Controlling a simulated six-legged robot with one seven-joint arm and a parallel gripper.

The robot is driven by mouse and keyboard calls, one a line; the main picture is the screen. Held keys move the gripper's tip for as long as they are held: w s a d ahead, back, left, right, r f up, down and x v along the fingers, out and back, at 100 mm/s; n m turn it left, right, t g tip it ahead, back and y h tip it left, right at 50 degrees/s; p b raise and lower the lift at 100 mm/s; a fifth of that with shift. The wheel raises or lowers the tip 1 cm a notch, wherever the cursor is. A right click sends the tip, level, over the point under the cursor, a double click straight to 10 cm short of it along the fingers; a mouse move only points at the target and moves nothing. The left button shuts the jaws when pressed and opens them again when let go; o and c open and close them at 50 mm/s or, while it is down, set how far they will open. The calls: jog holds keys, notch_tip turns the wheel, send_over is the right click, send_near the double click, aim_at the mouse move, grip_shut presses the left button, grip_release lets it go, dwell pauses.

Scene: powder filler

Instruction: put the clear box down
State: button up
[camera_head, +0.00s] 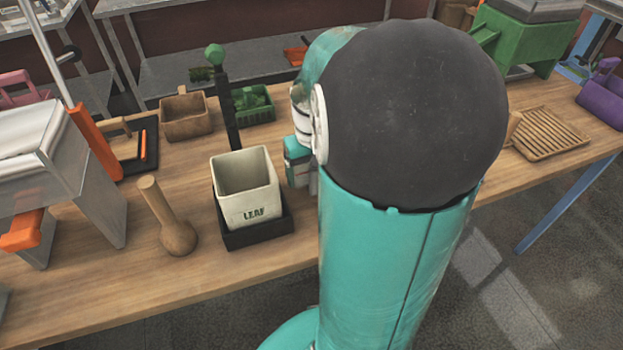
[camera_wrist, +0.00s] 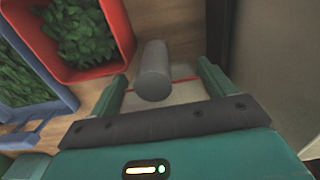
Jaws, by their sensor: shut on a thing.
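My gripper (camera_wrist: 160,76) shows in the wrist view, with its two teal fingers on either side of a grey cylinder-shaped knob (camera_wrist: 153,72). A pale, see-through surface with a thin red line (camera_wrist: 182,93) lies around and below the knob; it looks like part of the clear box. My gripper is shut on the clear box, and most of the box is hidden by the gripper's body. In the head view my arm covers the fingers and the box. Whether the box touches the table cannot be told.
A red bin (camera_wrist: 122,38) and a blue bin (camera_wrist: 62,93) of green leaves are close by in the wrist view. In the head view a cream LEAF container (camera_head: 248,203) stands in a black base, beside a wooden pestle (camera_head: 178,236). A slatted wooden tray (camera_head: 549,135) lies right.

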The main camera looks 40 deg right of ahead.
jog(key=shift+f, duration=1.6)
jog(key=shift+f, duration=0.15)
jog(key=o, duration=1)
